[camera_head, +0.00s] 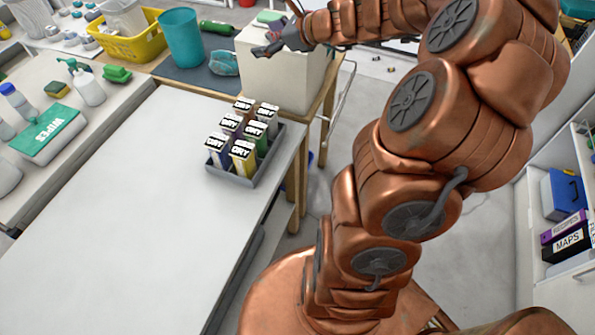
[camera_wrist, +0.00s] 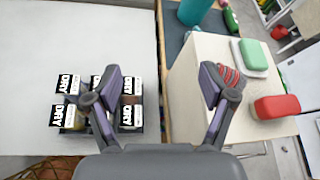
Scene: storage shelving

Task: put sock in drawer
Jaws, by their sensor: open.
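My gripper (camera_wrist: 165,82) is open, its two fingers spread wide with nothing between them. It also shows in the head view (camera_head: 272,46), over the top of a cream box-shaped unit (camera_head: 285,82). A small red and grey striped item (camera_wrist: 231,76), possibly the rolled sock, shows just beside the right finger in the wrist view, partly hidden by it. The cream unit's top (camera_wrist: 205,50) lies below the right finger. No open drawer can be made out on the unit.
A green bar on a white dish (camera_wrist: 249,55) and a red block (camera_wrist: 276,106) sit on the unit. A grey tray (camera_head: 240,180) of several DRY boxes stands at the white table's (camera_head: 110,235) corner. A teal cup (camera_head: 180,38) and yellow basket (camera_head: 130,45) are behind. Most of the table is clear.

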